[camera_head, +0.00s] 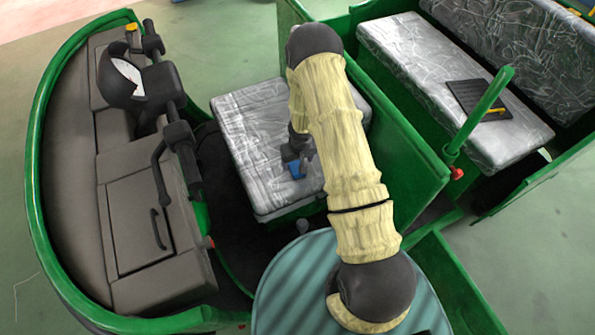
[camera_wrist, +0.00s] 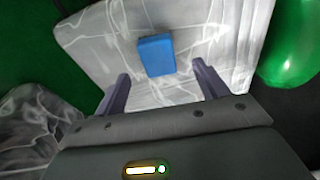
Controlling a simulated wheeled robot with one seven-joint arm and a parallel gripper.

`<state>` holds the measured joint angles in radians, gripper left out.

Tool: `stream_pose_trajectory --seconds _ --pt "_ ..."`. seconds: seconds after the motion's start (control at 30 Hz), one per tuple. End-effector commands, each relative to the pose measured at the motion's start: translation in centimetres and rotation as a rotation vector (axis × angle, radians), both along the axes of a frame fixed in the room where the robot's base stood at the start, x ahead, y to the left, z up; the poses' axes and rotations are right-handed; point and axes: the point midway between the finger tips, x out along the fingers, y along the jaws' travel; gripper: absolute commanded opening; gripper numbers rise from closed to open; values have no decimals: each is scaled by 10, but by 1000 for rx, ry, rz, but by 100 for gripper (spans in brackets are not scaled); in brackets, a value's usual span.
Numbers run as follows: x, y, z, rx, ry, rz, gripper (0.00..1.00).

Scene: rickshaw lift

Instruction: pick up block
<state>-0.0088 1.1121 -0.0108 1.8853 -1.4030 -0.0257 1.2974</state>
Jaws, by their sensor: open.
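A small blue block (camera_wrist: 156,55) lies on the plastic-wrapped driver's seat (camera_wrist: 200,22) in the wrist view. My gripper (camera_wrist: 160,88) is open and empty in the wrist view. Its two fingers stand apart at the left and right, and the block is ahead of and between their lines. I cannot tell the exact height of the fingertips above the seat.
Handlebars (camera_head: 176,130) with a round gauge stand left of the seat. A green partition (camera_head: 395,140) is to the right. Beyond it, a dark tablet-like item (camera_head: 470,98) lies on the wrapped rear bench (camera_head: 410,55). A green post (camera_head: 480,115) rises beside that bench.

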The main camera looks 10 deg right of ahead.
Motion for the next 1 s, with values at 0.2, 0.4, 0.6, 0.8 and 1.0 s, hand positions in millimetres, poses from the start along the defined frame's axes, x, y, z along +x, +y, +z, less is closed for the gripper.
stream_pose_trajectory --seconds 0.2,0.4,0.6,0.8,1.0 --pt "2 1 -13 0 -1 2 73" --pt "2 0 -13 0 0 0 73" --pt "5 -1 -28 -1 1 3 73" --pt "11 -3 -58 -1 1 2 73" --pt "13 -2 -64 1 -1 0 73"
